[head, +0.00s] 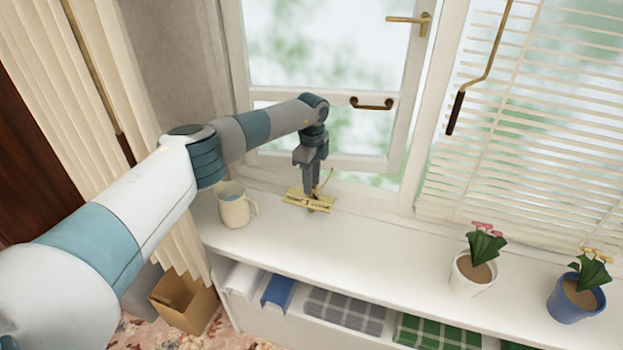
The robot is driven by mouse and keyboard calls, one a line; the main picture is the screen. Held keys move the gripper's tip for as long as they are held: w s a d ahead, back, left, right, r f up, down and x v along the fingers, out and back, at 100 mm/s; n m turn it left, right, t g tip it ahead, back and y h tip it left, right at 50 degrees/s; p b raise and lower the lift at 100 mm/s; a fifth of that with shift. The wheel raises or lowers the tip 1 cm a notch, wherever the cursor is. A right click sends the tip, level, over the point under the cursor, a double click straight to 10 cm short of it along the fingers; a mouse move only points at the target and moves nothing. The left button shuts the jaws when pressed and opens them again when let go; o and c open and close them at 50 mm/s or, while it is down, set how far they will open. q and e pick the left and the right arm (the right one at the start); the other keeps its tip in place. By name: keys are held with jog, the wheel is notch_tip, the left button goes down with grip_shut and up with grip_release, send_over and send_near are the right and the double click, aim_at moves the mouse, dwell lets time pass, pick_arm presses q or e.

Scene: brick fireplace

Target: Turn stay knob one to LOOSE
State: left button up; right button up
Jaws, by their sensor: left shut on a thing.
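A small brass plate (294,204) with a "1" and other lettering too small to read lies on the white sill below the window. A thin brass rod (326,181) rises beside it. My left gripper (312,192) points down over the plate, with its fingertips at the plate's middle. It is shut on stay knob one, which is mostly hidden by the fingers. Which way the knob is turned cannot be told. My right gripper is not in view.
A cream mug (233,209) stands on the sill left of my gripper. A white pot (470,279) and a blue pot (574,303) with plants stand at the right. A crank handle (455,113) hangs before the blind (540,120).

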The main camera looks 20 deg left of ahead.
pick_arm(q)
jog(key=shift+r+n, duration=0.1)
jog(key=shift+n, duration=0.7)
jog(key=o, duration=1.1)
jog(key=shift+c, duration=0.2)
notch_tip(320, 180, up, 17)
jog(key=b, duration=0.5)
jog(key=shift+r, duration=0.2)
